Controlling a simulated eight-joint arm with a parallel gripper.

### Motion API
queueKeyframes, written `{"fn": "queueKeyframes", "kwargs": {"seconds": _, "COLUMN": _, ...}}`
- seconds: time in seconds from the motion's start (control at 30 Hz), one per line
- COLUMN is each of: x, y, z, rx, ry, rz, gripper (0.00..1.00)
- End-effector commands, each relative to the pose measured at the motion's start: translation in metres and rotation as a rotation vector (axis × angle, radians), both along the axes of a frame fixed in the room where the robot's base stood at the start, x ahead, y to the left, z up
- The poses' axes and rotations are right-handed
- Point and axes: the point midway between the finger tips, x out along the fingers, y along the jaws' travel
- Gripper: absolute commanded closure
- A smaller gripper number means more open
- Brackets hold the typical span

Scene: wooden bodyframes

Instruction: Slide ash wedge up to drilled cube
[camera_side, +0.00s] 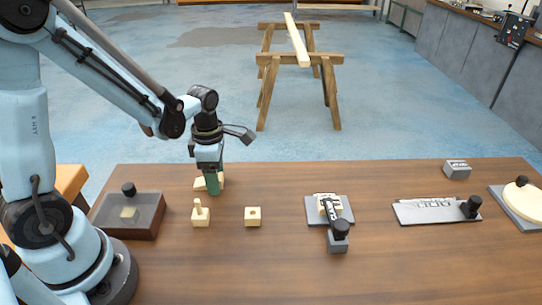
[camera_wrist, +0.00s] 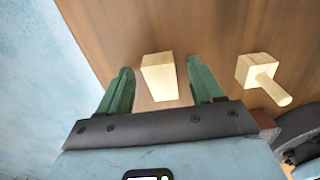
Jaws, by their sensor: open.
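The pale ash wedge (camera_side: 199,184) lies on the brown table near its far edge, partly hidden by my gripper (camera_side: 213,184) in the side view. In the wrist view the wedge (camera_wrist: 158,78) sits between the two green fingers of my gripper (camera_wrist: 160,68). The fingers are open, with a gap showing on each side of the wedge. The drilled cube (camera_side: 252,217), a small pale block with a dark round hole, stands apart from the wedge, nearer the camera and to the right. It is not seen in the wrist view.
A pale block with an upright peg (camera_side: 200,215) stands left of the drilled cube; it also shows in the wrist view (camera_wrist: 256,70). A dark box (camera_side: 144,226) is at the left. Grey fixtures (camera_side: 345,212) stand to the right. Table between the wedge and the cube looks clear.

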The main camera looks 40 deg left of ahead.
Motion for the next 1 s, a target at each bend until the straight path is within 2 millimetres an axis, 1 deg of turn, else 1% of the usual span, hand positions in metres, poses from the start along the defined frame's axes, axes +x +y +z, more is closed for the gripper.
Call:
{"fn": "queueKeyframes", "kwargs": {"seconds": 0.07, "x": 0.0, "y": 0.0, "z": 0.0, "rx": 0.0, "ry": 0.0, "rz": 0.0, "gripper": 0.34}}
{"fn": "queueKeyframes", "kwargs": {"seconds": 0.1, "x": 0.0, "y": 0.0, "z": 0.0, "rx": 0.0, "ry": 0.0, "rz": 0.0, "gripper": 0.36}}
{"fn": "queueKeyframes", "kwargs": {"seconds": 0.37, "x": 0.0, "y": 0.0, "z": 0.0, "rx": 0.0, "ry": 0.0, "rz": 0.0, "gripper": 0.75}}
{"fn": "queueKeyframes", "kwargs": {"seconds": 0.4, "x": 0.0, "y": 0.0, "z": 0.0, "rx": 0.0, "ry": 0.0, "rz": 0.0, "gripper": 0.82}}
{"fn": "queueKeyframes", "kwargs": {"seconds": 0.47, "x": 0.0, "y": 0.0, "z": 0.0, "rx": 0.0, "ry": 0.0, "rz": 0.0, "gripper": 0.91}}
{"fn": "queueKeyframes", "kwargs": {"seconds": 0.5, "x": 0.0, "y": 0.0, "z": 0.0, "rx": 0.0, "ry": 0.0, "rz": 0.0, "gripper": 0.94}}
{"fn": "queueKeyframes", "kwargs": {"seconds": 0.63, "x": -0.001, "y": -0.001, "z": 0.0, "rx": 0.0, "ry": 0.0, "rz": -0.001, "gripper": 0.94}}
{"fn": "queueKeyframes", "kwargs": {"seconds": 0.77, "x": -0.006, "y": -0.007, "z": 0.0, "rx": 0.0, "ry": 0.0, "rz": -0.002, "gripper": 0.94}}
{"fn": "queueKeyframes", "kwargs": {"seconds": 1.0, "x": -0.023, "y": -0.024, "z": 0.0, "rx": 0.0, "ry": 0.0, "rz": -0.003, "gripper": 0.94}}
